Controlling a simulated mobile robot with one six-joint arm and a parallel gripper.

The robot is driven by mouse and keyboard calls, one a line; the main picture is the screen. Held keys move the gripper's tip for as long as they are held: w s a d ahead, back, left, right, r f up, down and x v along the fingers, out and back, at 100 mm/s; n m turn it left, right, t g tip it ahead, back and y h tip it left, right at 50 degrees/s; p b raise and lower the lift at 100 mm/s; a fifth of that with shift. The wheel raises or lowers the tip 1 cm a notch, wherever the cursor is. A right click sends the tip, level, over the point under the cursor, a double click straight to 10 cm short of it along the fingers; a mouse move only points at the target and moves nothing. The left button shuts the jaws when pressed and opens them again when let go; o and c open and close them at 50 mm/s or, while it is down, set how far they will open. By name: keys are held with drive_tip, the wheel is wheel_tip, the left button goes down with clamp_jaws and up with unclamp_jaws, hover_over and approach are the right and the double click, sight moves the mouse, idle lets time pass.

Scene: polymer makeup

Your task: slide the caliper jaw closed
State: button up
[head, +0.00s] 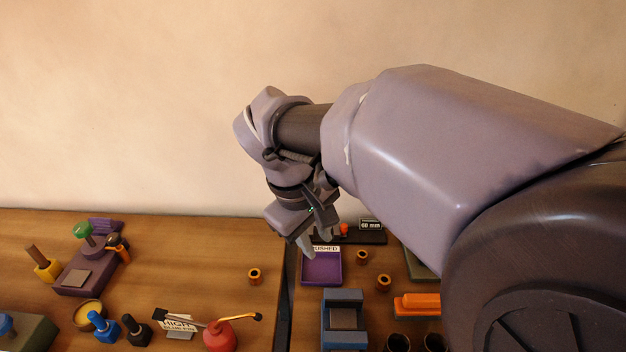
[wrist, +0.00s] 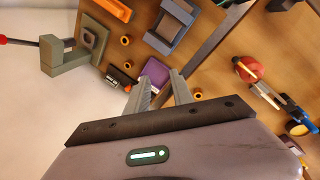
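A dark block with a "60 mm" label (head: 371,226) and a small orange part (head: 344,229) sits at the back of the bench, partly hidden behind my gripper and arm; I take it to be the caliper. In the wrist view a small dark and orange-red item (wrist: 120,78) beside the left finger looks like the same thing. Its jaw gap cannot be made out. My gripper (head: 322,246) hangs in the air near the caliper and the purple tray (head: 322,270). In the wrist view its two fingers (wrist: 164,78) are apart with nothing held between them.
The tray carries a label partly reading "USHED". Several brass rings (head: 254,276) lie around. A blue-grey fixture (head: 343,318) and an orange block (head: 417,304) stand nearer. A red oil can (head: 220,336) and a purple stand (head: 75,277) are left. Open wood lies left of the tray.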

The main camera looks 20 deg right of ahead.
drive_tip(key=w+d+f+n+g+h, duration=0.2)
drive_tip(key=w+f+n+h, duration=0.35)
drive_tip(key=w, duration=0.55)
drive_tip(key=n+t+h, duration=0.1)
drive_tip(key=n+h, duration=0.4)
drive_tip(key=n, duration=0.3)
approach(342, 226)
drive_tip(key=b+x, duration=0.6)
drive_tip(key=x, duration=0.4)
drive_tip(key=shift+d+f, duration=0.15)
drive_tip(key=shift+d, duration=0.2)
drive_tip(key=shift+c, duration=0.5)
clamp_jaws()
